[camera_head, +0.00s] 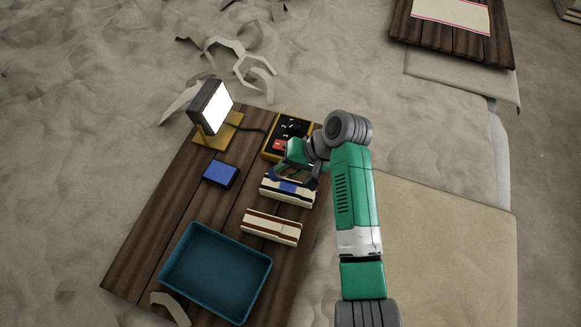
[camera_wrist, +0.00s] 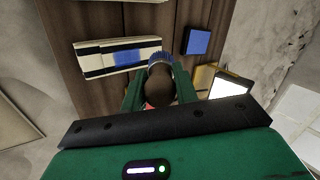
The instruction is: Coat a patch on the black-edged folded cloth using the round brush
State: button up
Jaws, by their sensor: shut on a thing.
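The black-edged folded cloth (camera_head: 300,195) lies on the wooden table, cream with black edges and a blue patch on its top. It also shows at upper left in the wrist view (camera_wrist: 96,62), with the blue patch near its right part. My gripper (camera_head: 295,172) is at the cloth's far side in the head view. In the wrist view my gripper (camera_wrist: 160,90) is shut on the round brush (camera_wrist: 160,84), which has a dark round body and blue bristles. The bristles are beside the cloth's right end; I cannot tell if they touch anything. The head view mostly hides the brush.
A blue pad (camera_head: 220,174) lies left of the cloth. A lit lamp (camera_head: 212,106) stands behind it. A yellow-edged tray (camera_head: 270,150) holds small items at the back. A brown-striped folded cloth (camera_head: 271,227) and an empty teal tray (camera_head: 215,275) are nearer the front.

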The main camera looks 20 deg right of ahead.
jog(key=shift+r+p, duration=0.7)
jog(key=shift+r, duration=1)
